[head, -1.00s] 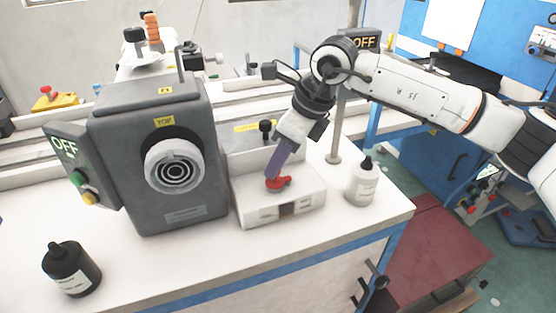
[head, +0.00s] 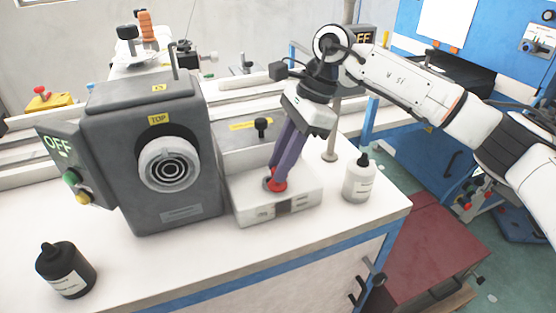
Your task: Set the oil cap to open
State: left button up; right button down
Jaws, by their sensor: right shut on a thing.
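The red oil cap (head: 277,185) sits on top of the low white box (head: 300,204) in the middle of the bench. My right gripper (head: 276,181) reaches down from above, and its two purple fingers are shut on the red cap, one on either side. The fingers hide part of the cap, so I cannot tell how far it is turned. My left gripper is not in view.
A grey machine housing (head: 190,200) with a round dial stands just left of the box. A white bottle (head: 358,182) stands close on the right, and a black bottle (head: 66,270) at the front left. The bench front (head: 240,265) is clear.

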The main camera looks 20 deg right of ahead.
jog(key=n, duration=0.2)
jog(key=n+g, duration=0.1)
jog(key=shift+s+d+r+n+g, duration=0.1)
jog(key=shift+s+d+n+g, duration=0.05)
jog(key=shift+d+n+g, duration=0.2)
jog(key=n, duration=0.2)
jog(key=n+g, duration=0.1)
jog(key=shift+d+n+h, duration=0.35)
jog(key=shift+d+h, duration=0.05)
jog(key=n, duration=0.1)
jog(key=n+g+h+p, duration=0.1)
jog(key=n, duration=0.1)
jog(key=shift+d, duration=0.4)
jog(key=shift+d+n+g+h+p, duration=0.15)
jog(key=shift+n+h+p, duration=0.1)
jog(key=shift+n, duration=0.6)
jog(key=shift+d+n+g+h+p, duration=0.15)
jog(key=shift+n+h, duration=0.1)
jog(key=shift+n, duration=0.6)
jog(key=shift+w, duration=0.2)
jog(key=c, duration=1.6)
grip_release()
